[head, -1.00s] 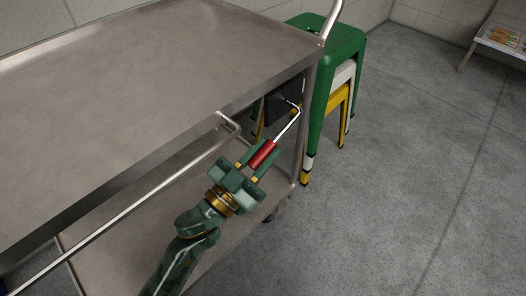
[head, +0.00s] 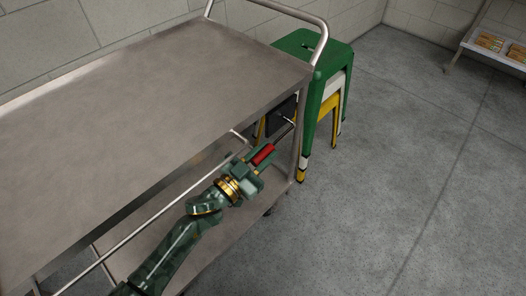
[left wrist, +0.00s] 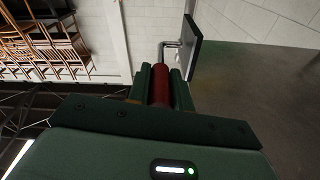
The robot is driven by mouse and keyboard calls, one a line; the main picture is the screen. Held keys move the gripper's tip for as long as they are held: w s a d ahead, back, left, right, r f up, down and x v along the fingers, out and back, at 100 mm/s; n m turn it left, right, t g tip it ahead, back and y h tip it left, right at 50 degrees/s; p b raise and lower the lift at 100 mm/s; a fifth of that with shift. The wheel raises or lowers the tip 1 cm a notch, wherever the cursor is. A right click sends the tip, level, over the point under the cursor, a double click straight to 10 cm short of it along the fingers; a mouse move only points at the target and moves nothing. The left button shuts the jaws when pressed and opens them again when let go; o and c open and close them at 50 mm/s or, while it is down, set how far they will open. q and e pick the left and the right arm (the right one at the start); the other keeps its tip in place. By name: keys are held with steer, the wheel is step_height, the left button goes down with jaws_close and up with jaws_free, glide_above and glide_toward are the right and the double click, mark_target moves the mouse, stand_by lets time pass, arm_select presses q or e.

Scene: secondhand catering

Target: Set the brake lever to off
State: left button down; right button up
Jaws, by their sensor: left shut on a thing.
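The brake lever is a metal rod with a red grip (head: 263,154), at the right end of a steel trolley (head: 150,90). Its rod runs from the grip up to a dark plate (head: 281,115) under the trolley's top. My left gripper (head: 261,157) is shut on the red grip, which lies between its fingers. In the left wrist view the red grip (left wrist: 160,86) sits between the green fingers, and the bent rod (left wrist: 168,45) meets the dark plate (left wrist: 192,48). Any off marking is not legible. My right gripper is not in view.
Stacked green, white and yellow stools (head: 322,85) stand close behind the trolley's right end. A thin rail (head: 150,215) runs along the trolley's near side, by my left arm. The grey floor (head: 420,190) to the right is clear. A table with trays (head: 490,45) is far right.

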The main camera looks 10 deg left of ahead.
arm_select(q)
steer(key=c, duration=1.3)
jaws_free()
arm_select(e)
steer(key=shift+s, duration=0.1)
arm_select(q)
steer(key=shift+o, duration=0.2)
steer(key=p+v, duration=0.3)
steer(key=v, duration=1.3)
steer(key=shift+s, duration=0.25)
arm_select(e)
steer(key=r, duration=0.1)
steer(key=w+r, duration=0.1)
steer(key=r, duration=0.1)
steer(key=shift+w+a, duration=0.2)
arm_select(q)
steer(key=shift+f, duration=0.1)
